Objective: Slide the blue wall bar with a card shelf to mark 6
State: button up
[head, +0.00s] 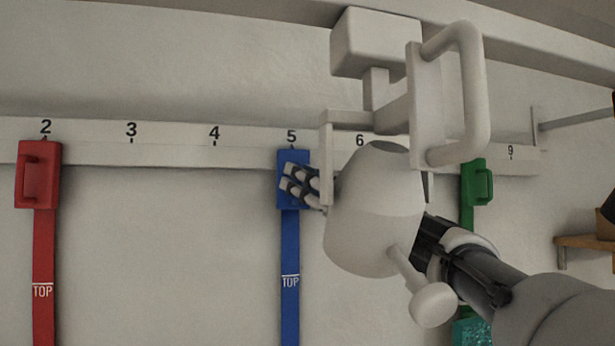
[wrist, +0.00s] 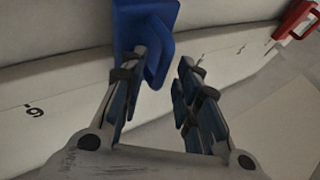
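The blue wall bar (head: 291,240) hangs from the wall rail, its blue head block (head: 290,158) right below mark 5 (head: 291,136). A "TOP" label shows on its strip; its lower end and any card shelf are out of frame. Mark 6 (head: 360,140) is one mark to the right. My gripper (head: 302,184) is at the head block. In the wrist view, the fingers (wrist: 160,95) are apart, with the blue handle (wrist: 157,68) between them, nearer the left finger. I cannot tell whether that finger touches it.
A red bar (head: 42,240) hangs at mark 2, and a green slider (head: 477,185) hangs left of mark 9 (head: 510,150). The rail (head: 172,150) looks clear between red and blue. Large pale parts hide the rail right of mark 6. A wooden shelf (head: 585,241) is at far right.

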grip_shut()
dwell(0.3)
jog(key=shift+d, duration=0.1)
dwell(0.4)
